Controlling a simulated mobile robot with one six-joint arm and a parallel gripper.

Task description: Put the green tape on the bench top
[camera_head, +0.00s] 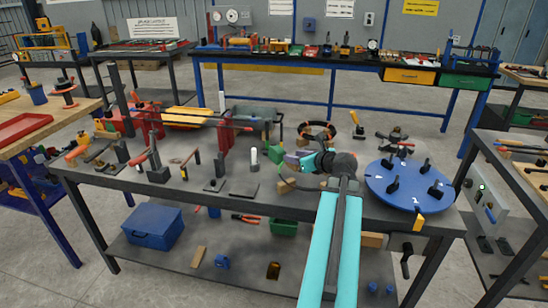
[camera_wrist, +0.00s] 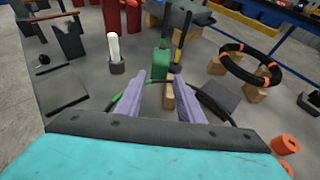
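The only green band I can make out as tape is a short green stretch (camera_wrist: 119,107) on a thin black hoop, in the wrist view. The hoop (camera_wrist: 215,107) curves behind my fingers, near a wooden block (camera_wrist: 168,96); its middle is partly hidden. My gripper (camera_wrist: 164,78) has its two lavender fingers apart, with the block showing between them. I cannot tell whether a finger touches the hoop. In the head view my gripper (camera_head: 290,163) is low over the dark grey bench top (camera_head: 120,178), and the hoop is hard to make out.
A black ring with orange bands (camera_wrist: 250,62) rests on wooden blocks to the right. A blue round plate (camera_head: 409,184) is right of my arm. Tools crowd the bench's left half.

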